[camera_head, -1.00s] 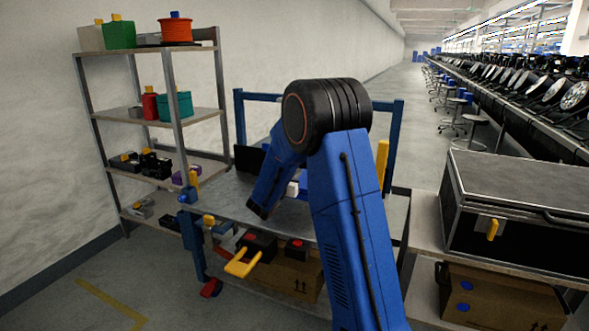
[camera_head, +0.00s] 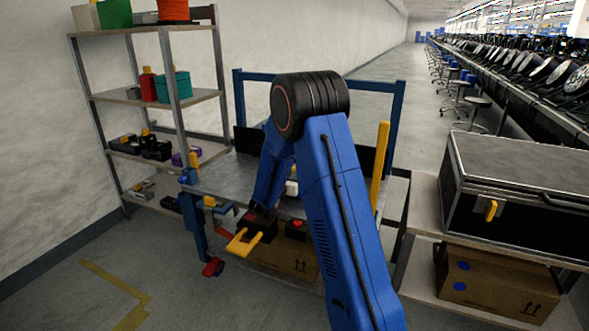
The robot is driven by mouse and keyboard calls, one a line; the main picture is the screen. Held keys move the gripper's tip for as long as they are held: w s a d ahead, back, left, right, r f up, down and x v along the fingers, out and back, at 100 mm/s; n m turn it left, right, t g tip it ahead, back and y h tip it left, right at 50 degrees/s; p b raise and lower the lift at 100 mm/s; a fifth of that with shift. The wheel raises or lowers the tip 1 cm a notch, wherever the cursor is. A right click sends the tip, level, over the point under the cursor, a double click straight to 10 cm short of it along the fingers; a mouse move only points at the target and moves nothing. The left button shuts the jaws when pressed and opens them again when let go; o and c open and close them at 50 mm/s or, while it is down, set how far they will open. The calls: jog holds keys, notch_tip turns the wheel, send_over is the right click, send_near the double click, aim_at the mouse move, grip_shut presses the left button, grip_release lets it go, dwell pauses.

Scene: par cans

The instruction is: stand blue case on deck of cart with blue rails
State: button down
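The cart with blue rails stands in the middle, with its blue rail frame (camera_head: 398,135) at the back and its grey deck (camera_head: 225,178) in front. My arm crosses the view and hides much of the deck. My gripper (camera_head: 262,211) points down at the deck's front edge. It is dark and small, so I cannot tell whether it is open or shut. No blue case can be made out clearly; it may be behind my arm. A small white object (camera_head: 291,187) shows on the deck beside my arm.
A shelf rack (camera_head: 185,105) stands close on the left. A black case (camera_head: 515,190) stands right.

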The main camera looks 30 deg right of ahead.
jog(key=shift+f, duration=0.65)
dwell(0.7)
jog(key=c, duration=1.6)
grip_release()
jog(key=shift+c, duration=0.2)
jog(key=shift+f, duration=0.1)
jog(key=v, duration=1.7)
jog(key=shift+s+a, duration=0.15)
